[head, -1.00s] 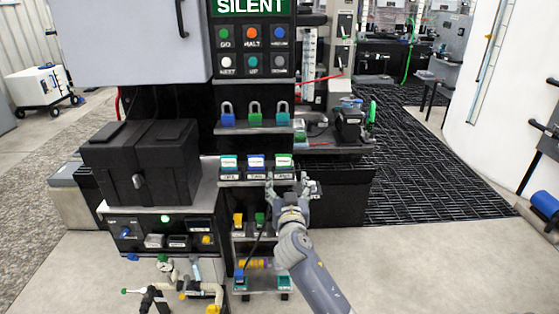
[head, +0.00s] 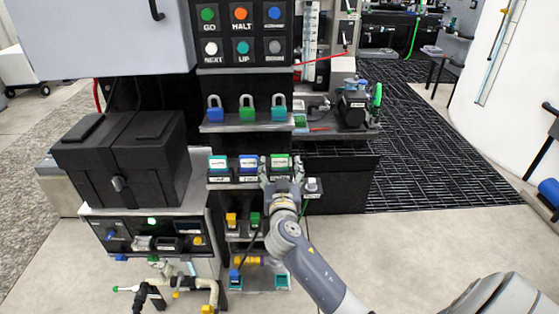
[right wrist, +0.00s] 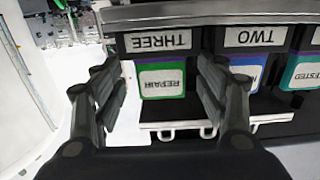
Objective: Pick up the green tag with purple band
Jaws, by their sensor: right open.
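The green tag (right wrist: 162,80) has a white face reading REPAIR, upside down in the right wrist view, and sits in the slot labelled THREE. A thin purplish strip seems to run along its edge. In the head view the tag (head: 281,161) is the right one of three in a row. My right gripper (head: 282,174) is open and empty at the front of it. In the right wrist view the fingers of that gripper (right wrist: 160,85) stand on both sides of the tag, with a gap on each side. My left gripper is not in view.
A blue tag (head: 249,163) and a teal tag (head: 218,163) stand beside it on the same shelf. A black case (head: 125,150) stands at left. Yellow and green items (head: 242,220) sit below the tag shelf.

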